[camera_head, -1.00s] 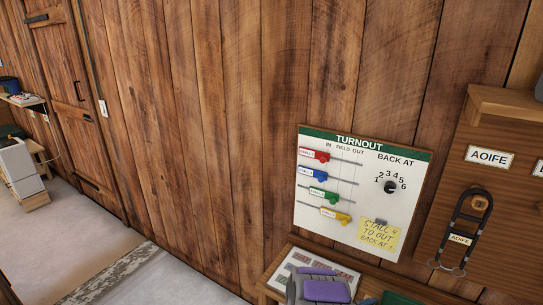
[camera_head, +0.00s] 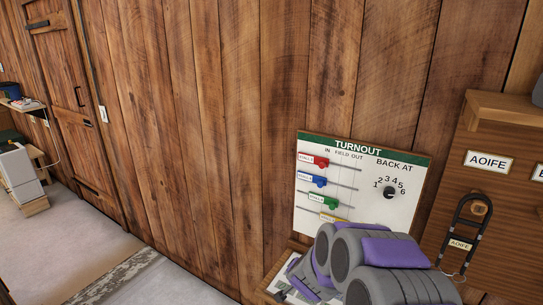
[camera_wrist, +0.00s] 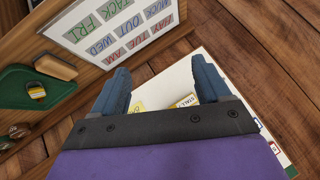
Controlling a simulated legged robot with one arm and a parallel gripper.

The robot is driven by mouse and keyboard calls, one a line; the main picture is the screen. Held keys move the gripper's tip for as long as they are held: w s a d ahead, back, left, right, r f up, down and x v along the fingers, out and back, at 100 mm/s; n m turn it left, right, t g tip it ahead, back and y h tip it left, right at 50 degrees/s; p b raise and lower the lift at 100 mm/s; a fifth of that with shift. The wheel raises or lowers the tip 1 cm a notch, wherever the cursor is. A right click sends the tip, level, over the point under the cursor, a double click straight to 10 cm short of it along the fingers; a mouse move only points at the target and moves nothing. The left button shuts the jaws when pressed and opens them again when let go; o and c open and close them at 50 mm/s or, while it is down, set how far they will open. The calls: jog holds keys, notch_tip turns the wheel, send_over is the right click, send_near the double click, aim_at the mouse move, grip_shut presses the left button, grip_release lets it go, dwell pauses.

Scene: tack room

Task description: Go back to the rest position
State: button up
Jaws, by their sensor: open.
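The white turnout board (camera_head: 315,205) with a green header hangs on the plank wall at right in the head view. Its red slider (camera_head: 320,162), blue slider (camera_head: 319,181) and green slider (camera_head: 322,201) sit on rods, near the left. The yellow slider is mostly hidden behind my arm. The round black dial (camera_head: 390,192) has numbers around it. My grey and purple arm covers the board's lower part. In the wrist view my gripper (camera_wrist: 163,88) has its two blue-grey fingers apart. The board and bits of yellow show beyond them; nothing is seen held.
A brown panel with an AOIFE label (camera_head: 489,160) and a black strap on a peg (camera_head: 467,229) is close right of my arm. The wrist view shows a weekday chart (camera_wrist: 112,30) and a green tray (camera_wrist: 30,88). Open floor (camera_head: 60,245) lies left.

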jog(key=s+a+r+n+g+y, duration=0.25)
jog(key=s+r, duration=0.25)
jog(key=s, duration=0.4)
jog(key=s+a+r+n+g+y, duration=0.2)
jog(key=s+a+r+n, duration=0.15)
jog(key=s+r, duration=0.4)
jog(key=s+d+r+n+g+h, duration=0.1)
jog(key=s+d, duration=0.4)
jog(key=s, duration=0.9)
jog(key=s+d+r+n+g+h, duration=0.1)
jog(key=s+d+g, duration=0.4)
jog(key=s, duration=1)
jog(key=shift+d+r+n+h, duration=0.2)
jog(key=shift+n+h, duration=0.1)
jog(key=shift+h, duration=0.55)
jog(key=shift+c, duration=0.2)
